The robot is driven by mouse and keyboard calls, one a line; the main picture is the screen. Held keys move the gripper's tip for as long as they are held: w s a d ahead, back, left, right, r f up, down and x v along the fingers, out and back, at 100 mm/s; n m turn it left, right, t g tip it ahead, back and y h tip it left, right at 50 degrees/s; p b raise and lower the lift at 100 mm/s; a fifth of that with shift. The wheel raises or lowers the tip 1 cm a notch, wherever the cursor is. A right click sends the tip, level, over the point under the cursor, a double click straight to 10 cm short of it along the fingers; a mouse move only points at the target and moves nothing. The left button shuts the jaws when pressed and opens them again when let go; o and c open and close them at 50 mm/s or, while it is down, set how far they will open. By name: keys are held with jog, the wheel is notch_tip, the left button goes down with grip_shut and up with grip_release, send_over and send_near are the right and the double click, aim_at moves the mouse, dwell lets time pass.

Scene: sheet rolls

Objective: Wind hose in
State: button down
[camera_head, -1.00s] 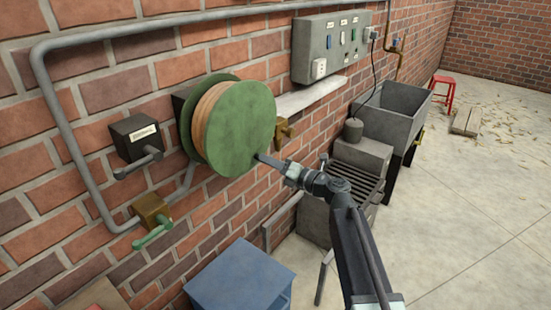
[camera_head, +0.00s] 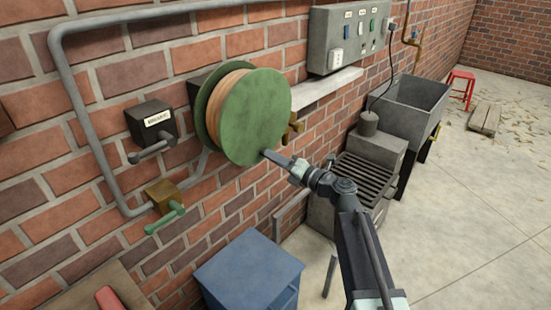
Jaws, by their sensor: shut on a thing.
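A green hose reel (camera_head: 255,115) is mounted on the brick wall. The tan hose (camera_head: 214,112) is wound around its drum between two green discs. My gripper (camera_head: 268,154) is at the lower right edge of the front disc, shut on what seems to be the reel's crank handle. The handle itself is mostly hidden by the jaws. No loose length of hose is visible.
A labelled black box (camera_head: 150,125) with a lever and a brass valve (camera_head: 163,195) with a green handle are left of the reel. A blue cabinet (camera_head: 248,272) stands below. A grey switch panel (camera_head: 348,38) and a sink (camera_head: 410,105) are to the right.

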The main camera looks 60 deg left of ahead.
jog(key=shift+s+f, duration=0.1)
jog(key=shift+s, duration=0.15)
jog(key=c, duration=1.3)
grip_release()
jog(key=shift+a, duration=0.15)
jog(key=shift+w, duration=0.1)
jog(key=shift+w+d, duration=0.1)
jog(key=shift+d, duration=0.4)
jog(key=v, duration=0.7)
